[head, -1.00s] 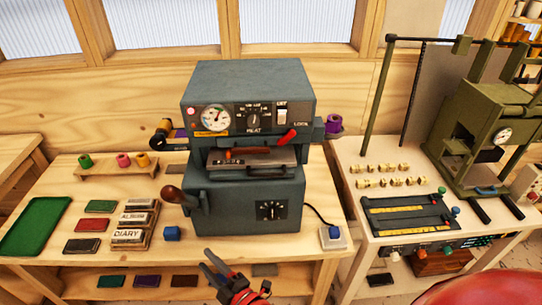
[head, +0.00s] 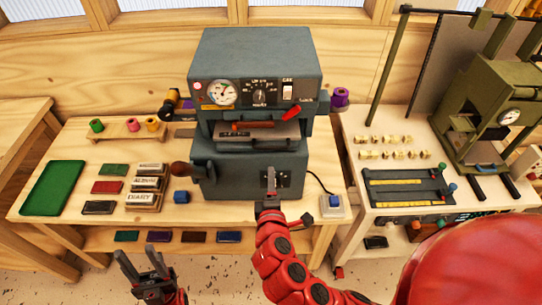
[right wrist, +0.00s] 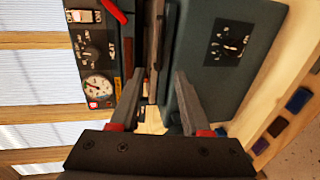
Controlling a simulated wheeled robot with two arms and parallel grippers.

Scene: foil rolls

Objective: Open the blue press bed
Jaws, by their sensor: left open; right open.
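The blue press (head: 255,65) is a blue-grey machine on the wooden bench; it also shows sideways in the right wrist view (right wrist: 215,75). Its grey bed (head: 258,142) sits in the front opening, below an orange-brown bar (head: 253,125). A red lever (head: 291,114) is at the right of the opening. My right gripper (head: 270,178) is open in front of the press's lower body, below the bed. In the right wrist view its fingers (right wrist: 157,82) are apart and point toward the opening; contact cannot be told. My left gripper (head: 148,265) is open and empty, low before the bench.
A switch box (head: 332,206) sits right. An olive machine (head: 490,110) stands on the right-hand table.

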